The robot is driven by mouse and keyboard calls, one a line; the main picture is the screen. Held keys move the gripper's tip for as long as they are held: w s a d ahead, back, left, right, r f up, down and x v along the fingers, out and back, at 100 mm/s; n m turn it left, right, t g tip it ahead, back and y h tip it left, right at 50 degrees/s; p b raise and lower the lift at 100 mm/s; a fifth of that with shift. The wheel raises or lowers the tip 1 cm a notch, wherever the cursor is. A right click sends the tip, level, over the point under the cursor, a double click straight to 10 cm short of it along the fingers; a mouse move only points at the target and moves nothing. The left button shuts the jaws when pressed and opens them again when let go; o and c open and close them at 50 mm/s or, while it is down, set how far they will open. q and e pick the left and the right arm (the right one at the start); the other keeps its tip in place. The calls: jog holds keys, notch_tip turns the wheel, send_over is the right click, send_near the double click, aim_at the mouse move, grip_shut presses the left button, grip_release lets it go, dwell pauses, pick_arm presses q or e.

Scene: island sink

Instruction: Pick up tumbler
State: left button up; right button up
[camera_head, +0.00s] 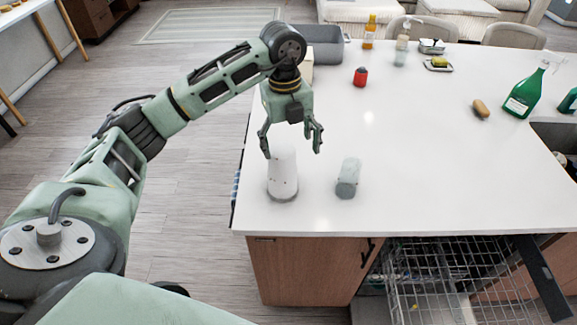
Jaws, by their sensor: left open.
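A white, slightly tapered tumbler (283,178) with a grey base stands upright near the left front corner of the white island counter (430,170). My left gripper (292,148) points down just above the tumbler with its fingers spread. One finger is at the left of its top, the other to the right of it. Nothing shows between the fingers, and I cannot tell whether they touch the tumbler. A smaller pale grey cup-like object (348,178) is to the right of the tumbler. My right gripper is not in view.
A green bottle (525,92) and a brown object (481,108) are right. An open dishwasher rack (450,275) is below the front edge. The counter's middle is clear.

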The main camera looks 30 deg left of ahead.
aim_at(282, 152)
pick_arm(q)
jog(key=shift+a+f+n+y+b, duration=0.35)
jog(key=shift+a+f+b, duration=0.35)
jog(key=shift+a+b, duration=0.25)
jog(key=shift+f, duration=0.3)
jog(key=shift+s+d+f, duration=0.1)
jog(key=shift+s, duration=0.1)
jog(key=shift+s+f, duration=0.2)
jog(key=shift+f, duration=0.35)
jog(key=f+p, duration=0.2)
jog(key=f, duration=0.1)
jog(key=a+f+p, duration=0.1)
jog(key=f, duration=0.1)
jog(key=shift+w+f, duration=0.25)
jog(key=shift+d+f, duration=0.1)
jog(key=shift+f, duration=0.35)
jog(key=c, duration=1.5)
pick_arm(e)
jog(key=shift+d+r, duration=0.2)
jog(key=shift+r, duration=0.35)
pick_arm(q)
jog(key=shift+o, duration=0.2)
